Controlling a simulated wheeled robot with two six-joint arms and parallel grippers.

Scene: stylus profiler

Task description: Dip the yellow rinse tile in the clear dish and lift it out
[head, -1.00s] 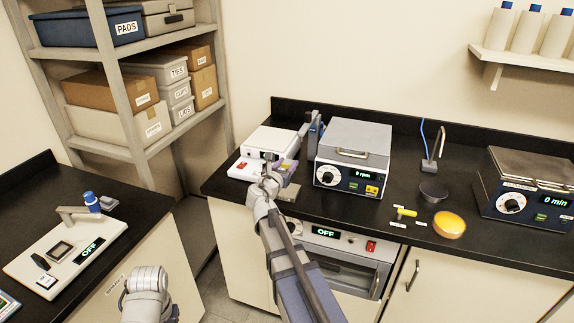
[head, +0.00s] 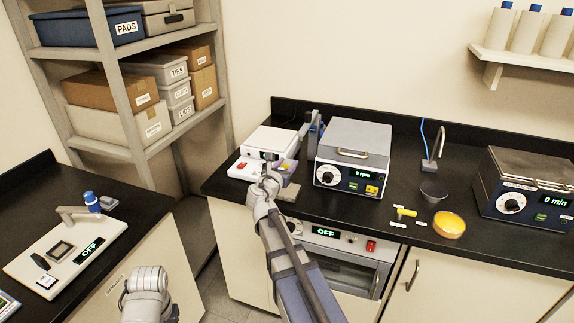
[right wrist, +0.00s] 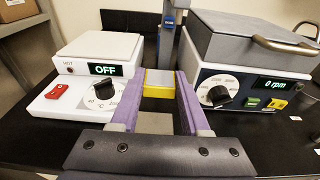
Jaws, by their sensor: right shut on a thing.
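The yellow rinse tile (right wrist: 158,84), with a pale grey top, is between the purple fingers of my right gripper (right wrist: 158,92) in the right wrist view. The gripper is shut on it, beside the hot plate. In the head view my right gripper (head: 286,171) is small and largely covers the tile. A dark, see-through dish (head: 434,191), which seems to be the clear dish, stands on the bench under the small tap, well to the right. An orange-yellow bowl (head: 449,225) stands in front of it. My left gripper is not in view; only left arm links show.
The white hot plate (right wrist: 88,88), reading OFF, is left of the gripper. The grey spinner box (head: 352,155), reading 0 rpm, stands between gripper and dish. A yellow-handled item (head: 404,213) lies left of the bowl. A timer bath (head: 525,190) is far right.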

